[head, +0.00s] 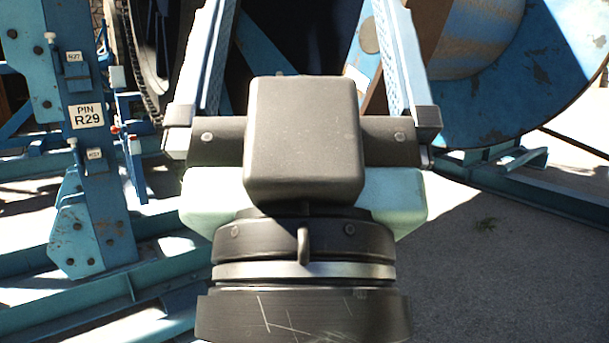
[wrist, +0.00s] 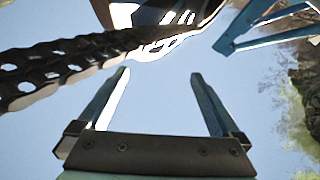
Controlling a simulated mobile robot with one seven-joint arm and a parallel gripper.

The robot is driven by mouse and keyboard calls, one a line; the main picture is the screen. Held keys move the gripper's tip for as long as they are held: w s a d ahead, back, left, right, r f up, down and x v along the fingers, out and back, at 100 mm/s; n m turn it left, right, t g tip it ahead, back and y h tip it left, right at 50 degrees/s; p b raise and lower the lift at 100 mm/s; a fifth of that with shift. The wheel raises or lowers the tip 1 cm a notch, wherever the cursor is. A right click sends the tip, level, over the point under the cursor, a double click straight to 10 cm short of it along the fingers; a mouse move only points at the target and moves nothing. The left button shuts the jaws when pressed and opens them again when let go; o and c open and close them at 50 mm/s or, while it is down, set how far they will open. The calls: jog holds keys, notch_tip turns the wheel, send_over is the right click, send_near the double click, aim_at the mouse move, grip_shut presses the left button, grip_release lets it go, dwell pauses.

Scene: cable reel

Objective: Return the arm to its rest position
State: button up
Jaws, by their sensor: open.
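My gripper (wrist: 160,73) is open in the wrist view, its two blue-grey fingers wide apart. Only pale sky shows between them, and nothing is held. In the head view my gripper (head: 303,140) fills the middle, with its fingers running up past the top edge, so their tips are cut off there. It hides much of the cable reel behind it. A blue reel flange (head: 500,95) with scuffed paint shows to the right of the fingers.
A blue steel post (head: 97,215) with a "PIN R29" label stands at left, beside a toothed dark rim (head: 142,70). Blue base beams (head: 535,190) lie on the ground. Open paving (head: 500,270) is at lower right. In the wrist view, a perforated dark band (wrist: 60,65) crosses upper left.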

notch_tip(320, 180, up, 11)
jog(key=p, duration=0.9)
jog(key=shift+r, duration=0.2)
